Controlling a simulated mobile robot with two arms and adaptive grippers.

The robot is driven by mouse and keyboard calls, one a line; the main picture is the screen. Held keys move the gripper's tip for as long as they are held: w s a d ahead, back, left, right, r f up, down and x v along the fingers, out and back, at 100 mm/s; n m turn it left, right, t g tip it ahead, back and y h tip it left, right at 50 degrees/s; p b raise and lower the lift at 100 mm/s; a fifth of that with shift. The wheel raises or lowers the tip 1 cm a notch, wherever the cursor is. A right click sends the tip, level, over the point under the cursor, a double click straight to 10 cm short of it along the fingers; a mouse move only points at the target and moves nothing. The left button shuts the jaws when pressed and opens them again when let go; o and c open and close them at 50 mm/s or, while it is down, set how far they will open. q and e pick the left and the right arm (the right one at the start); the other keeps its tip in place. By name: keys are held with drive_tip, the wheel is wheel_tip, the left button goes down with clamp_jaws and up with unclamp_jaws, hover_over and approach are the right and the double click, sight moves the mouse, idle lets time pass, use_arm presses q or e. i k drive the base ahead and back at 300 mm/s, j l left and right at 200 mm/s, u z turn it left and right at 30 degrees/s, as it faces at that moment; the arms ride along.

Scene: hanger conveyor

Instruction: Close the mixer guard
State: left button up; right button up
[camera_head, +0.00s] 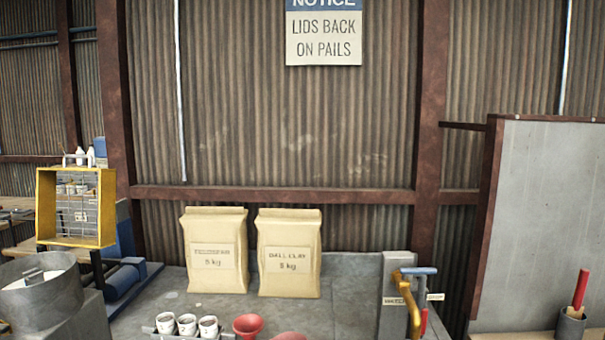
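The mixer guard appears to be the yellow square frame with thin wire bars (47,215) at the left. It stands upright, raised behind and above a grey round mixer bowl (45,305) at the lower left. The bowl's top looks uncovered, and its lower part is cut off by the picture edge. Bottles and small pots show through and above the frame; I cannot tell whether they touch it. Neither of my grippers is in view.
A blue motor-like unit (124,283) sits right of the bowl. Two paper sacks (216,270) stand on the grey bench (350,290). In front are small cups (187,324) and a red funnel (247,326). A grey post with yellow and blue handles (393,300) stands right.

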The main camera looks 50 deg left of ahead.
sight(45, 214)
drive_tip(key=u, duration=1.35)
drive_tip(key=j+u, duration=0.6)
drive_tip(key=u, duration=0.25)
drive_tip(key=i+j+u, duration=0.15)
drive_tip(key=u, duration=0.25)
drive_tip(key=j, duration=0.1)
